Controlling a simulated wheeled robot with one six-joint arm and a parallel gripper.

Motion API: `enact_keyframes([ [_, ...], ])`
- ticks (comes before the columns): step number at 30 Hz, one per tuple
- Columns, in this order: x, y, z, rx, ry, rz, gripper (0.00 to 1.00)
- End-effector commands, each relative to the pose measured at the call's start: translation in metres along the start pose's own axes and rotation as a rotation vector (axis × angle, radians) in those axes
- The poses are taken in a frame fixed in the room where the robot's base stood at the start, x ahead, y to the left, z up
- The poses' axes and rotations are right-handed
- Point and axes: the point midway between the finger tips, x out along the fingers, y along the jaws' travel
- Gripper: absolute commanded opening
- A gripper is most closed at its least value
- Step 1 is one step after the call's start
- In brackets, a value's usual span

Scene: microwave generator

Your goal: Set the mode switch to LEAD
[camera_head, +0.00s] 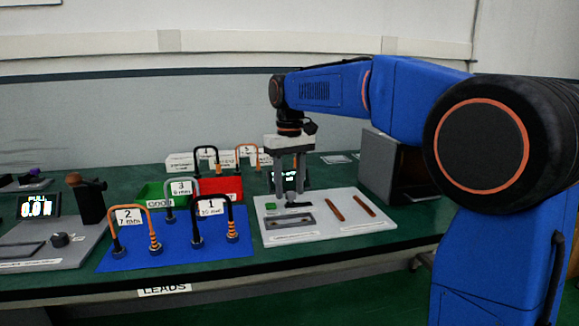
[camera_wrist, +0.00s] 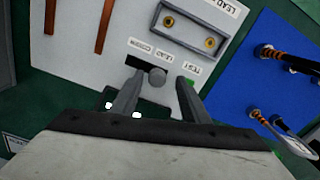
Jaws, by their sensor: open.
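The mode switch shows in the wrist view as a round grey knob (camera_wrist: 157,76) beside a dark slot, with small labels around it that seem to include LEAD and TEST. My gripper (camera_wrist: 158,88) is open, with one finger on each side of the knob and a gap to each. Whether the fingertips are level with the knob or above it I cannot tell. In the head view my gripper (camera_head: 290,188) points straight down over the grey-white panel (camera_head: 345,234), and the knob is partly hidden by the fingers.
The panel also bears a framed recess (camera_head: 290,222) and two brown rods (camera_head: 335,208). A blue mat (camera_head: 185,252) with numbered cable leads lies to the left. A dark open-fronted box (camera_head: 392,168) stands to the right. A small display (camera_head: 290,178) is behind my gripper.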

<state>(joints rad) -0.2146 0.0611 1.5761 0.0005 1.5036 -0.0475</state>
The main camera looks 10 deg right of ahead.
Motion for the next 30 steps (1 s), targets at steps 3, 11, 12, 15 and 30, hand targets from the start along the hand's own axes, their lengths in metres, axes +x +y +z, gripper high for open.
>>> enact_keyframes([
  [3,-0.013,0.0,0.0,0.0,0.001,0.0,0.41],
  [11,-0.063,0.0,-0.001,0.0,0.003,0.0,0.41],
  [12,-0.071,0.0,-0.001,0.0,0.002,0.0,0.41],
  [15,-0.091,0.0,-0.001,0.0,0.003,0.0,0.41],
  [30,-0.165,-0.001,-0.001,-0.001,0.0,-0.001,0.41],
])
